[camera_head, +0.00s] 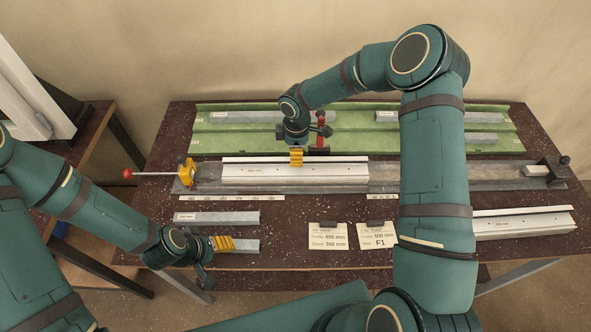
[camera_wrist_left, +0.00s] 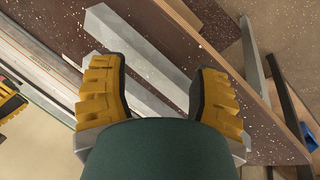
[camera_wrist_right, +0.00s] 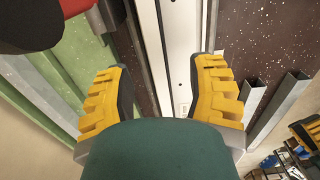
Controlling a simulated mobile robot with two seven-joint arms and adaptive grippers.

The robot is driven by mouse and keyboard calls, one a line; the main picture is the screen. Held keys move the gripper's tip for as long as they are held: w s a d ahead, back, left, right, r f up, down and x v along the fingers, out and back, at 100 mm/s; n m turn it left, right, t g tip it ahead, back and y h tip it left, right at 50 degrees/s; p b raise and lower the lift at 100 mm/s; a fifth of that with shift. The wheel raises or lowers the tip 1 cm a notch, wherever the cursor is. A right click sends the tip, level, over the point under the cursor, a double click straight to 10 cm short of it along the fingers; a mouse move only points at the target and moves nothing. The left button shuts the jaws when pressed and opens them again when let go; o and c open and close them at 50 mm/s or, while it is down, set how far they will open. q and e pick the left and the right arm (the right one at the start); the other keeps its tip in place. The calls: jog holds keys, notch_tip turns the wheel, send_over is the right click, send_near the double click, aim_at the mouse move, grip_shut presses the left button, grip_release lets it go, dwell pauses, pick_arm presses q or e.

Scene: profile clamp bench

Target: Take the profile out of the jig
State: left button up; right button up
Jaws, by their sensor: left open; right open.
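The white profile (camera_head: 325,176) lies lengthwise along the grey jig (camera_head: 440,178). A yellow clamp (camera_head: 186,172) with a red-knobbed rod (camera_head: 128,173) stands at the jig's left end. A clamp with a red upright handle (camera_head: 321,119) stands behind the profile. My right gripper (camera_head: 296,158) is open over the profile's rear edge. In the right wrist view the profile (camera_wrist_right: 181,60) runs between its open fingers (camera_wrist_right: 160,92); contact cannot be told. My left gripper (camera_head: 222,243) is open at a short grey bar (camera_head: 247,247) on the table front, away from the jig.
Green rails (camera_head: 355,138) with grey bars fill the table's back. Another white profile (camera_head: 520,224) lies at the front right. Two cards (camera_head: 328,236) stand at the front middle. A black end stop (camera_head: 553,172) is at the jig's right end. Another grey bar (camera_head: 230,217) lies front left.

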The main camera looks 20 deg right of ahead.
aim_at(295, 171)
jog(key=shift+w+f, duration=0.15)
jog(key=shift+f, duration=0.9)
jog(key=shift+w+f, duration=0.15)
jog(key=shift+f, duration=0.9)
jog(key=shift+o, duration=0.2)
grip_shut()
